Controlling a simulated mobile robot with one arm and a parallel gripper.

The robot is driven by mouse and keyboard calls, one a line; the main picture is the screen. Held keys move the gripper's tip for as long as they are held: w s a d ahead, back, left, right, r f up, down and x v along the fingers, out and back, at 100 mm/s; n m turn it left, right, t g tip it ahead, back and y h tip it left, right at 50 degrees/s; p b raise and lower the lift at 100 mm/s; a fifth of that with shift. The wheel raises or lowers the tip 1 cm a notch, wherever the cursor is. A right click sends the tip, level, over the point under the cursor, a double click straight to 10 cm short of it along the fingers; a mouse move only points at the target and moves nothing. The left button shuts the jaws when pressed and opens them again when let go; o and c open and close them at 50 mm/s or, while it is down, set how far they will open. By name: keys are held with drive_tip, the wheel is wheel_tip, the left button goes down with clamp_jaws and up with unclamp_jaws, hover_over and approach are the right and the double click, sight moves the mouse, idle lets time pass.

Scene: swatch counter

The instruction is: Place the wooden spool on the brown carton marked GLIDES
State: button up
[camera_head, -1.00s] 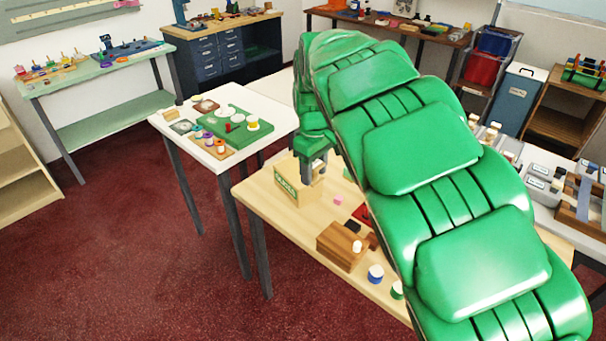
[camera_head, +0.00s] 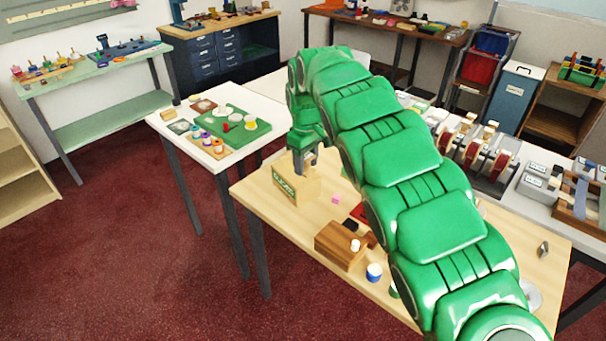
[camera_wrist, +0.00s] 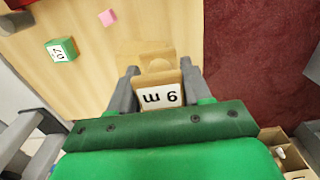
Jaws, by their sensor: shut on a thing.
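The carton (camera_head: 310,190) is light brown, with a green label marked GLIDES, and stands at the left end of the wooden table. My gripper (camera_head: 303,165) is over the carton in the head view. In the wrist view my gripper (camera_wrist: 158,85) is shut on a tan wooden piece, taken as the wooden spool (camera_wrist: 160,78), with a white label reading "6 m" upside down. Pale tan carton surface (camera_wrist: 130,50) shows just past it. The spool is mostly hidden in the head view, and I cannot tell whether it touches the carton.
A pink block (camera_head: 336,199), a brown wooden block (camera_head: 338,245) and a blue-and-white pot (camera_head: 374,272) stand on the same table. A green-and-white box (camera_wrist: 61,50) shows in the wrist view. A white table (camera_head: 185,150) with a green tray stands to the left.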

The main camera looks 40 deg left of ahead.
hover_over(303, 183)
drive_tip(key=shift+s+d+f, duration=0.15)
drive_tip(key=shift+f, duration=0.95)
drive_tip(key=shift+s+d+f, duration=0.1)
drive_tip(key=shift+d+f, duration=0.05)
drive_tip(key=shift+f, duration=0.95)
drive_tip(key=shift+f, duration=0.1)
drive_tip(key=shift+w+a+f, duration=0.2)
drive_tip(key=shift+f, duration=1.65)
drive_tip(key=o, duration=1)
drive_tip(key=shift+f, duration=0.1)
drive_tip(key=shift+o, duration=0.2)
wheel_tip(303, 183, up, 12)
